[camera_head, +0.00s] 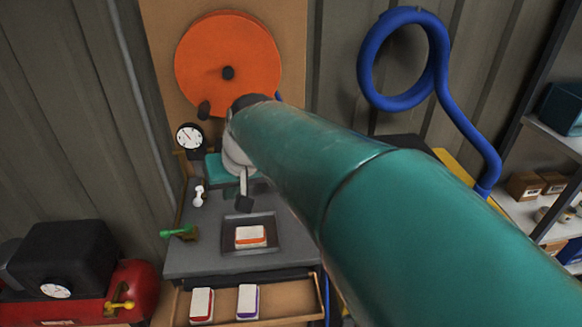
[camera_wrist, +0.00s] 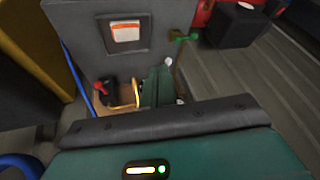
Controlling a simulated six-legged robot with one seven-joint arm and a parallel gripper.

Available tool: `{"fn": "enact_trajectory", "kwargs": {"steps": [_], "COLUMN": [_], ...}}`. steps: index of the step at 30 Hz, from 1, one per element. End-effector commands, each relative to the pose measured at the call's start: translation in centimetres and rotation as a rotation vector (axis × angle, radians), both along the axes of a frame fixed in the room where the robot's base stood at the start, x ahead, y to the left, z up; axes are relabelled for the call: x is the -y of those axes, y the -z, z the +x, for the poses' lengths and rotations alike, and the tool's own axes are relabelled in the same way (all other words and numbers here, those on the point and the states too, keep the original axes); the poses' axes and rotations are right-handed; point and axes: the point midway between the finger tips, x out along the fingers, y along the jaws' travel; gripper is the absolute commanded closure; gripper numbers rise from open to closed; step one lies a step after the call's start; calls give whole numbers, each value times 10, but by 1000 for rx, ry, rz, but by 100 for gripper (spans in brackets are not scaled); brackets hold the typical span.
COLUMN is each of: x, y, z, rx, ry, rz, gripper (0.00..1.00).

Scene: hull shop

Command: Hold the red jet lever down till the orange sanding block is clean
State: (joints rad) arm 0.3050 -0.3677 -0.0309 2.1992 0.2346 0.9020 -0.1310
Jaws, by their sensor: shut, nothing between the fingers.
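The orange sanding block (camera_head: 250,237) lies in a dark square tray (camera_head: 235,251) on the grey bench. Its top is mostly white, with orange at the edges. It also shows in the wrist view (camera_wrist: 126,32). A small red part, which looks like the jet lever (camera_wrist: 102,86), shows beside a black piece in the wrist view. I cannot make out that lever in the head view, where my arm covers much of the bench. My gripper (camera_head: 244,203) is shut and empty, above the bench just behind the tray. Its fingertips are not clear in the wrist view.
A white nozzle (camera_head: 198,196) and green valve handle (camera_head: 180,232) stand left of the tray. Red (camera_head: 202,305) and purple (camera_head: 248,302) blocks lie in the open drawer (camera_head: 283,301). A red tank (camera_head: 137,283) is at left; a blue hose (camera_head: 438,70) hangs right.

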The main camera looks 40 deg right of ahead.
Motion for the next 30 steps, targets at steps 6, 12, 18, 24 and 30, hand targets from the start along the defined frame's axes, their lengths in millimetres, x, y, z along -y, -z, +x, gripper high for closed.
{"fn": "enact_trajectory", "kwargs": {"steps": [6,12,18,24,30], "x": [115,233,304,315,314], "y": [9,32,53,56,56], "z": [56,77,74,73,73], "rx": [13,57,93,101,100], "ry": [211,384,482,497,495], "rz": [122,207,250,255,254], "gripper": [100,100,100,100,100]}}
